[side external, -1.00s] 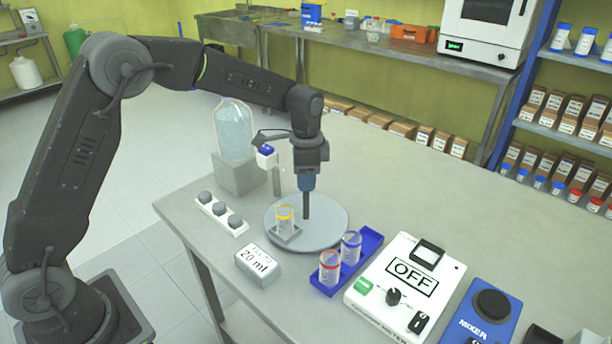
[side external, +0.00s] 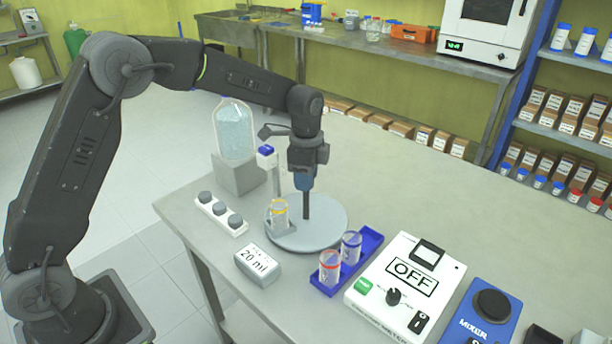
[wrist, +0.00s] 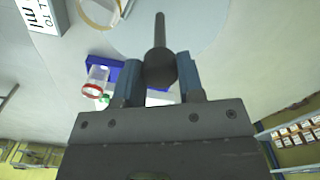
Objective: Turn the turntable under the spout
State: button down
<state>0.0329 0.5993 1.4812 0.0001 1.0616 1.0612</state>
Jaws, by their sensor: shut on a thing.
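The round grey turntable (side external: 325,232) lies on the bench. A small beaker with a yellow band (side external: 279,212) stands on its left part, in a square holder. A dark upright post (side external: 306,206) rises near the turntable's middle. My gripper (side external: 305,186) is above the turntable, shut on the post's ball top; the ball and post (wrist: 159,62) show between the fingers in the wrist view. A glass vessel of pale blue liquid (side external: 234,132) stands on a grey block behind. A small blue-and-white fitting (side external: 266,152) is beside it, above and slightly left of the beaker; the spout opening cannot be made out.
A blue rack (side external: 365,246) with two beakers is close to the turntable's right. A box reading OFF (side external: 405,285) and a blue mixer (side external: 485,318) stand further right.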

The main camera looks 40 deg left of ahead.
jog(key=shift+m, duration=7.3)
jog(key=c, duration=0.7)
grip_release()
jog(key=shift+c, duration=0.2)
notch_tip(320, 180, up, 14)
